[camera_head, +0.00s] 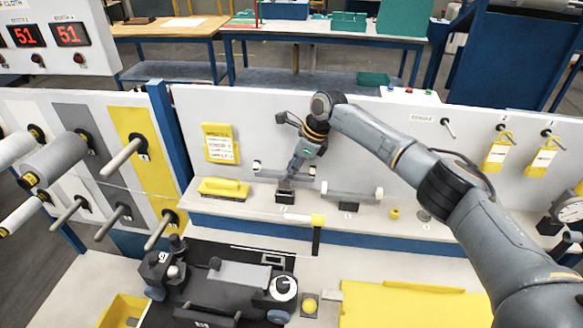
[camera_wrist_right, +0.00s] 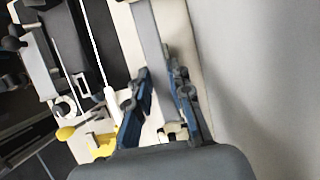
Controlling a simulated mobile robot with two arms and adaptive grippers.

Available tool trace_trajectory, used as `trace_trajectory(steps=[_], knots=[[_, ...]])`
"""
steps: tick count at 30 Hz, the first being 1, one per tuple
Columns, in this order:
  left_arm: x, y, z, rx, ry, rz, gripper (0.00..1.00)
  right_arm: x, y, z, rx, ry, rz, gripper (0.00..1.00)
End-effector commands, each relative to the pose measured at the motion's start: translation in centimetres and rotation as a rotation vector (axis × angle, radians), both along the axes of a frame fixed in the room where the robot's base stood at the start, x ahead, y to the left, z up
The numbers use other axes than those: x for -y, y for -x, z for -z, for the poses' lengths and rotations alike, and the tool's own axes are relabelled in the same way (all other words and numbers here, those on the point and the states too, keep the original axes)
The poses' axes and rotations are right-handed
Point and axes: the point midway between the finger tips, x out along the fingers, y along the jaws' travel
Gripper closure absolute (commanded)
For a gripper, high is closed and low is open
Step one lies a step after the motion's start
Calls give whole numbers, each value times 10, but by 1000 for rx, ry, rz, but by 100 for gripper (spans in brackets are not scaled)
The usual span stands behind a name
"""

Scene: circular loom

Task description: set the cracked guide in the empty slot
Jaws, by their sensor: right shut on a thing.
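My right gripper (camera_head: 288,182) points down over the back shelf. It is shut on a guide (camera_head: 262,170), a bar with pale ends, right above a small dark stand (camera_head: 285,197). I cannot tell whether the guide touches the stand, and no crack can be made out. A similar grey bar with pale ends (camera_head: 350,193) rests on another stand to the right. I cannot identify the empty slot. My left gripper is not in view.
A yellow block (camera_head: 223,189) lies left of the gripper. Dark machinery (camera_head: 225,287) stands in front, beside a yellow panel (camera_head: 410,306). Pegs with rolls (camera_head: 55,160) stick out at left.

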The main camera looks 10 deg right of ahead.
Motion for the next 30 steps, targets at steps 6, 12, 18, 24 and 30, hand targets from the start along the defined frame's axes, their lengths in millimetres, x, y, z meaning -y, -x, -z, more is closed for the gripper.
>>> trace_trajectory(steps=[6,12,18,24,30], knots=[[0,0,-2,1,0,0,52,0,0,0,0,0,0,100],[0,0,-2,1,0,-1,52,0,0,0,0,0,0,100],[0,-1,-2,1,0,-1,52,0,0,3,0,0,0,100],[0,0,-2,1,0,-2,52,0,0,9,0,0,0,100],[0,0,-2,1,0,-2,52,-1,0,15,0,-1,1,100]])
